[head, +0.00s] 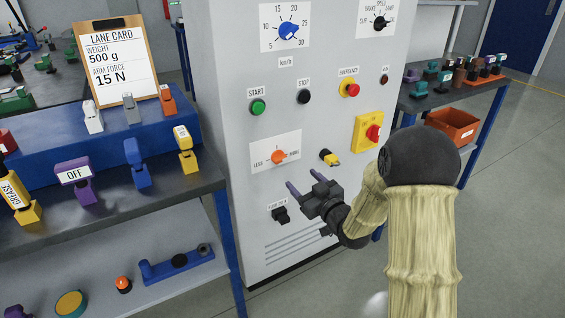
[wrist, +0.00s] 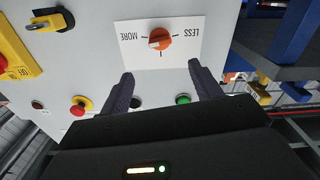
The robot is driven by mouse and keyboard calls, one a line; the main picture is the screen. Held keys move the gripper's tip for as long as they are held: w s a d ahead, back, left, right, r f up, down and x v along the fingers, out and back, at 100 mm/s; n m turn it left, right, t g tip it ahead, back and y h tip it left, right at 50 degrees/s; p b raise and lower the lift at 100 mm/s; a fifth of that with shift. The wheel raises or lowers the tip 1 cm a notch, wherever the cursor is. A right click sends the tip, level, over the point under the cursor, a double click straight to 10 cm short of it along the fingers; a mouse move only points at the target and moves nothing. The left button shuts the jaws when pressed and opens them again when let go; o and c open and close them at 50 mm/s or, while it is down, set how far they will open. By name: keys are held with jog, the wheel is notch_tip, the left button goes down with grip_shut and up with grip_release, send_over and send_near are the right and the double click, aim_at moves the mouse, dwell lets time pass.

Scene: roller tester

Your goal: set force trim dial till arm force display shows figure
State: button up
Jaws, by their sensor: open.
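The force trim dial is an orange knob (head: 278,157) on a white LESS/MORE plate (head: 262,150) on the grey cabinet front. It also shows in the wrist view (wrist: 160,39), upside down, beyond and between my fingertips. My gripper (head: 305,187) is open and empty, below and right of the dial in the head view, apart from it. It also shows in the wrist view (wrist: 161,78). The lane card (head: 115,62) on a clipboard reads weight 500 g, arm force 15 N. No arm force display can be made out.
The cabinet (head: 235,200) also carries a blue speed dial (head: 288,31), a green START button (head: 258,107), a black STOP button (head: 304,96), a red emergency button (head: 352,89), a red-and-yellow switch (head: 373,132) and a yellow-handled lock (head: 330,158). Crowded benches flank it.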

aim_at(281, 160)
jog(key=b+x, duration=0.1)
jog(key=x, duration=1.1)
jog(key=shift+w+a+b, duration=0.15)
jog(key=shift+b, duration=0.2)
jog(key=shift+c, duration=0.4)
jog(key=c, duration=0.9)
jog(key=shift+f+n+b, duration=0.2)
jog(key=shift+n+b, duration=0.7)
jog(key=shift+r+n+b, duration=0.1)
jog(key=shift+n+b, duration=0.5)
jog(key=shift+n, duration=0.5)
jog(key=o, duration=1)
